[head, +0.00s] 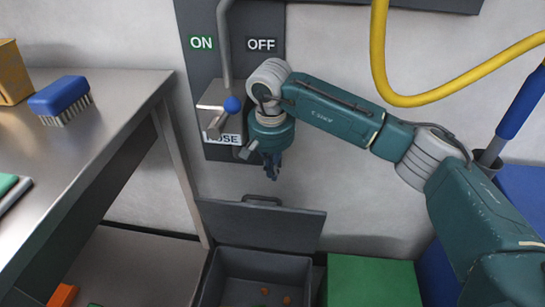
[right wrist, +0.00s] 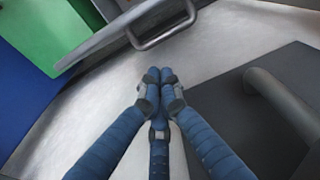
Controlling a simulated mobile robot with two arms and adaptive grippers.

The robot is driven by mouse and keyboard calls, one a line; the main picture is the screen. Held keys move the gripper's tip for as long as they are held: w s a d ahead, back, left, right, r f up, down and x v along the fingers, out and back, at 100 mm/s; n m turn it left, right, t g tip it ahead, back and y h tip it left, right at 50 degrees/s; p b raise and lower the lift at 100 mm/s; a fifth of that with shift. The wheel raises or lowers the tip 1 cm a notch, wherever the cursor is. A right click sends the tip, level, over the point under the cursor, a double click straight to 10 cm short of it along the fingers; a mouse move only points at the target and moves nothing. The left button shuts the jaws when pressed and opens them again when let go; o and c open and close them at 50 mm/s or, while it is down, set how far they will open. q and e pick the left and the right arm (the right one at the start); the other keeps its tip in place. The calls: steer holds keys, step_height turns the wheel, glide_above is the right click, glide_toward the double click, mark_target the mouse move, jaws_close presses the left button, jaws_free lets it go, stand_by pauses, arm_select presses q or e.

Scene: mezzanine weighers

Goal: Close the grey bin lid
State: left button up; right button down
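The grey bin (head: 212,283) stands low against the wall, with a few small orange things inside. Its grey lid (head: 262,228) is open, raised at the back of the bin and tilted towards the wall. A handle (head: 262,199) sits at the lid's top edge; it also shows at the top of the right wrist view (right wrist: 163,38). My right gripper (head: 271,169) points down above the handle, apart from it. In the right wrist view its blue fingers (right wrist: 158,82) meet at the tips with nothing between them. My left gripper is not in view.
A steel table (head: 85,140) with a blue brush (head: 60,97) stands at left. A green bin (head: 371,282) is right of the grey one. A dark wall panel (head: 205,75) with ON and OFF signs is behind my arm. A yellow hose (head: 378,50) hangs at upper right.

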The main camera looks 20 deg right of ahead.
step_height(320, 180, down, 6)
steer(key=shift+w+d+f+b, duration=0.15)
steer(key=shift+w+b, duration=0.25)
